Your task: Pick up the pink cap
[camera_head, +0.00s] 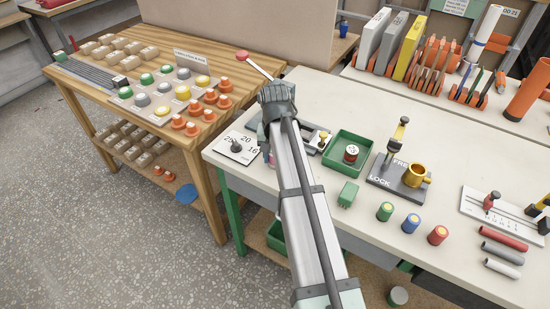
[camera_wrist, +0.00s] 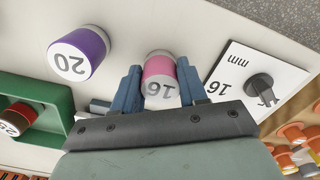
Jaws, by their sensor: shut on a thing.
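The pink cap (camera_wrist: 158,68) has a pale top marked 16 and a grey band at its far end. It sits between the two blue fingers of my gripper (camera_wrist: 160,88) in the wrist view, and the fingers are shut on it. In the head view my arm and gripper (camera_head: 277,110) reach over the near left part of the white bench and hide most of the cap. I cannot tell whether the cap touches the bench.
A purple cap (camera_wrist: 78,52) marked 20 stands left of the pink one in the wrist view. A white dial plate (camera_wrist: 258,78) lies close on the right. A green tray (camera_head: 348,147) holds a red-sided cap (camera_head: 351,154). A wooden table (camera_head: 150,75) stands left.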

